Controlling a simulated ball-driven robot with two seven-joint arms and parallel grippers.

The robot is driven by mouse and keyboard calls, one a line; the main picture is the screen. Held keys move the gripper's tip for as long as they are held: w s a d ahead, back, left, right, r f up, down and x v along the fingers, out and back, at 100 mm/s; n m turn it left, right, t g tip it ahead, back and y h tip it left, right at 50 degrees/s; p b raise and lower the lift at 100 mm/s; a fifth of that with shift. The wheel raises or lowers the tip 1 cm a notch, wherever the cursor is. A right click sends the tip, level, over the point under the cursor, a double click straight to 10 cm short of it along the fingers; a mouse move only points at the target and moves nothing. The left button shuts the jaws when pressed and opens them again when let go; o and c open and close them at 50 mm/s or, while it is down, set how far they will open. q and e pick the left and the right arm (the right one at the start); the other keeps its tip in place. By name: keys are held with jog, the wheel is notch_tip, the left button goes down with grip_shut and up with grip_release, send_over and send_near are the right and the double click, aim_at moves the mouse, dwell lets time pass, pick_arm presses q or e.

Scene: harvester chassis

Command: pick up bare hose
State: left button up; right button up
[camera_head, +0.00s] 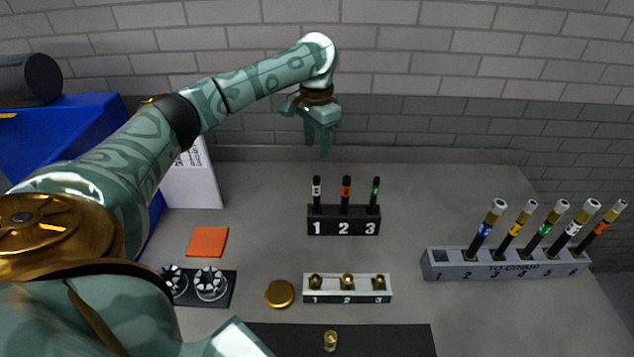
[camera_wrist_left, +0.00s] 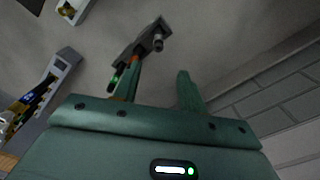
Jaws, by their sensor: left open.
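Three short black hoses with no metal ends visible stand upright in a small black rack (camera_head: 344,227) numbered 1 to 3. The hose in slot 1 (camera_head: 317,190) has a white band, the one in slot 2 (camera_head: 346,190) an orange band, and the one in slot 3 (camera_head: 375,190) a green band. My left gripper (camera_head: 318,148) is open and empty, pointing down above and behind this rack, apart from the hoses. In the left wrist view, its two fingers (camera_wrist_left: 158,85) are spread; the black rack (camera_wrist_left: 140,40) lies beyond, with the left finger partly covering the hoses.
A grey rack (camera_head: 505,268) at right holds several banded hoses with pale ends; its slot 1 is empty. A pale rack (camera_head: 347,296) holds three brass fittings. A brass disc (camera_head: 280,294), an orange square (camera_head: 207,242) and a black tray (camera_head: 220,300) lie left. A brick wall (camera_head: 420,70) stands behind.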

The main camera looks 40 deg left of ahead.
aim_at(317, 177)
pick_arm(q)
notch_tip(317, 177, down, 10)
jog(key=b, duration=0.3)
jog(key=shift+s+r, duration=0.1)
jog(key=shift+r, duration=0.15)
jog(key=shift+f+b, duration=0.3)
jog(key=shift+f, duration=0.15)
notch_tip(317, 177, down, 5)
jog(key=shift+d+r+b, duration=0.1)
jog(key=shift+r+b, duration=0.05)
jog(key=shift+b, duration=1)
jog(key=shift+c, duration=0.3)
grip_shut()
